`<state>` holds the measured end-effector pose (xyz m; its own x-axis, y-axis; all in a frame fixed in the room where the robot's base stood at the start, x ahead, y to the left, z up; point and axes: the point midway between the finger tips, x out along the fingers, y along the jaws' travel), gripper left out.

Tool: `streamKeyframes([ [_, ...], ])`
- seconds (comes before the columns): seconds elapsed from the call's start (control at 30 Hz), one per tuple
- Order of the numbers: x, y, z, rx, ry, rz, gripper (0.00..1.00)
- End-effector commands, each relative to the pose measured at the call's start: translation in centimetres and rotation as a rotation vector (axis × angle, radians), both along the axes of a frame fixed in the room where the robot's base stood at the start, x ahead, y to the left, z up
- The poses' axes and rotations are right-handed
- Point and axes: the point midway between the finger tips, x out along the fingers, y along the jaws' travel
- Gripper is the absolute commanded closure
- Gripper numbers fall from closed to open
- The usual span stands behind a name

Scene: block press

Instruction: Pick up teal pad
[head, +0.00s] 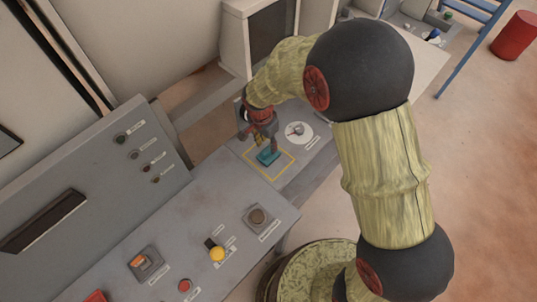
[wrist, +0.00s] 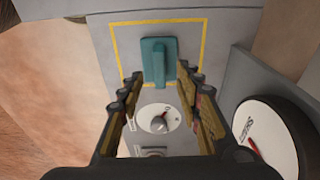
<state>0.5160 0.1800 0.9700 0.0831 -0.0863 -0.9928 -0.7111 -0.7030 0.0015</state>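The teal pad (head: 268,157) lies inside a yellow outlined square on the grey bench. In the wrist view the teal pad (wrist: 158,52) shows a flat plate with a raised narrow grip along its middle. My gripper (head: 265,144) is over the pad, pointing down. In the wrist view my gripper (wrist: 161,74) is open, with one finger on each side of the pad's lower end in the picture. Nothing is visibly held. I cannot tell how far the fingertips are above the pad.
A white dial with a knob (head: 299,131) sits right of the yellow square. A round gauge with a red needle (wrist: 264,139) stands close to the right finger. A sloped grey panel (head: 95,185) and a bench with buttons (head: 217,253) are at the left and front.

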Motion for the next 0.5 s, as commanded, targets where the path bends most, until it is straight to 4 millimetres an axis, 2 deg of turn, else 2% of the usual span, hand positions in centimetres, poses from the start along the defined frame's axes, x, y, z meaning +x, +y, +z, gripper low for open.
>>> streamKeyframes([
  [0.17,0.1,-0.2,-1.5,-0.001,0.001,0.0,0.65],
  [0.4,0.4,-0.5,-4.8,-0.001,0.001,0.001,0.65],
  [0.5,0.5,-0.5,-5.1,0.0,-0.001,0.001,0.65],
])
